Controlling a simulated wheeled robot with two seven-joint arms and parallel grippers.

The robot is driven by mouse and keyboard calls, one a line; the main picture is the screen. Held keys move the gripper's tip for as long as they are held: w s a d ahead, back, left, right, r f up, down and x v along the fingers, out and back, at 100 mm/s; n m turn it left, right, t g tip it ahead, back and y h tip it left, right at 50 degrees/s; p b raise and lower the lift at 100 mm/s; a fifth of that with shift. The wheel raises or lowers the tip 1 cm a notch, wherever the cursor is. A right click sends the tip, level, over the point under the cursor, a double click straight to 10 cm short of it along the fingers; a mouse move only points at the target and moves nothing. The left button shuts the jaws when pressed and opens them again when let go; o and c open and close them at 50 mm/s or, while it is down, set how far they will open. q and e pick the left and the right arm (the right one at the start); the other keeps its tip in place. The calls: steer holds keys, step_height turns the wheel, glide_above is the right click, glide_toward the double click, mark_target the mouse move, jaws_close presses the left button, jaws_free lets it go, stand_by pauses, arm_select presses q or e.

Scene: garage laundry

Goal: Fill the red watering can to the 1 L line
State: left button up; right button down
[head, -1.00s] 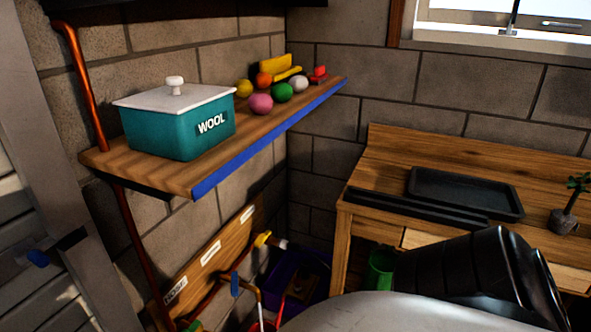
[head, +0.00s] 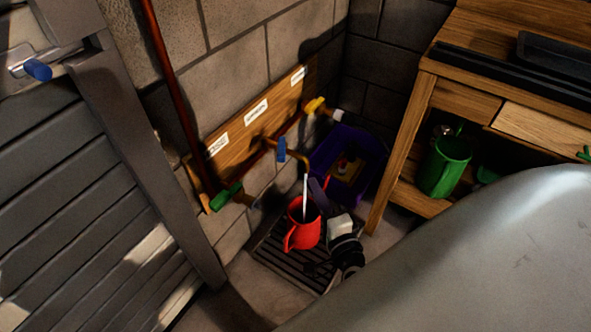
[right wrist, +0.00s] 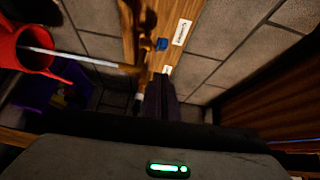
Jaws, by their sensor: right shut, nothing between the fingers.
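The red watering can (head: 303,234) stands upright on a dark floor grate. A pale stream of water (head: 305,195) runs from a brass spout into its open top. The can also shows at the left edge of the right wrist view (right wrist: 22,52). Its 1 L line and water level cannot be made out. The blue-handled tap (head: 281,149) is on the wall board above, and also shows in the right wrist view (right wrist: 161,44). My left gripper is out of view.
A green tap (head: 227,195) and a yellow tap (head: 315,104) flank the blue one. A purple crate (head: 372,150) stands in the corner behind the can. A wooden bench (head: 415,110) with a green jug (head: 443,166) is at the right; a slatted grey door is at the left.

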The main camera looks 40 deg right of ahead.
mark_target(281, 147)
steer(key=w+d+m+h+b, duration=0.1)
steer(key=w+b, duration=0.1)
steer(key=w, duration=0.9)
steer(key=shift+w+d+f+m, duration=0.2)
steer(key=shift+w+d+m, duration=0.1)
steer(key=shift+d, duration=0.05)
